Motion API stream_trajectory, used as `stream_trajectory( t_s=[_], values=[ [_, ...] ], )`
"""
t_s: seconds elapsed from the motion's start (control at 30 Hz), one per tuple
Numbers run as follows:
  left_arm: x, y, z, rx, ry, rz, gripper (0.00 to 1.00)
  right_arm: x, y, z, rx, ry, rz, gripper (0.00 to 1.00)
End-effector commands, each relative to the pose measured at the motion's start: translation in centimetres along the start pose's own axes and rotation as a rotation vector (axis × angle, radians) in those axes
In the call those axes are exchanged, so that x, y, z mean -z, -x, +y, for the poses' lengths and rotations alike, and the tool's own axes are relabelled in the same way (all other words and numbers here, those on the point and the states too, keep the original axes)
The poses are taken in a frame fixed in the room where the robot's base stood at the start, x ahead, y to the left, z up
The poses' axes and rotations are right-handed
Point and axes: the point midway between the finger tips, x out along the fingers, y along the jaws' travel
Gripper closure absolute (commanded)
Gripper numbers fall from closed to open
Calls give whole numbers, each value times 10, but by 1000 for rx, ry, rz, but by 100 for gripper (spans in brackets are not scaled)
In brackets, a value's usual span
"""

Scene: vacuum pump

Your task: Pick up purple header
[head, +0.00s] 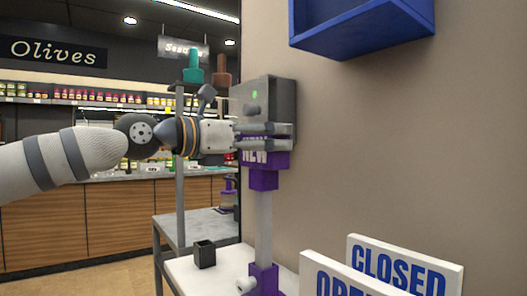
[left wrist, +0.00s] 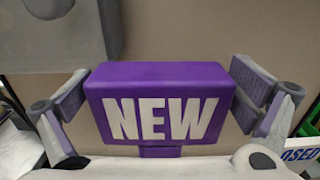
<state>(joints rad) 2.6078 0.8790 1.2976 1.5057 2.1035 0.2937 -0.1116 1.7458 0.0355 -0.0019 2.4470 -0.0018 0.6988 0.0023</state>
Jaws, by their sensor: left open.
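The purple header (head: 255,158) is a block with white "NEW" lettering, on top of an upright stand with a grey post (head: 263,215) and purple foot (head: 263,278). My left gripper (head: 290,138) reaches in from the left at the header's height, and its fingers hide part of the block. In the left wrist view the header (left wrist: 160,78) sits between the two spread fingers, with gaps on both sides. The gripper is open and holds nothing. My right gripper is not in view.
A grey wall box (head: 283,95) with a green light is just behind and above the header. A blue bin (head: 365,28) hangs higher right. A dark cup (head: 204,256) and a "CLOSED" sign (head: 405,268) stand near the stand's foot.

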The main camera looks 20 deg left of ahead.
Motion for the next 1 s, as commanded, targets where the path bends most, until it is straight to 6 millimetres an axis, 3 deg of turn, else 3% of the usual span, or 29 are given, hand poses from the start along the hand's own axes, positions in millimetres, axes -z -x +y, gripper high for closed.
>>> stream_trajectory(
  t_s=[0.1,0.27,0.67,0.8,1.0],
  values=[
    [0,0,0,0,0,0,2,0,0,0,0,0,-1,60],
    [0,0,0,0,0,0,37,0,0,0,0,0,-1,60],
    [-9,0,0,0,-1,-3,37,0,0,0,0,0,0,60],
    [-35,1,0,0,0,-4,37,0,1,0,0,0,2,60],
    [-82,42,-1,-1,-2,-8,37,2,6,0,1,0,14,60]
  ],
)
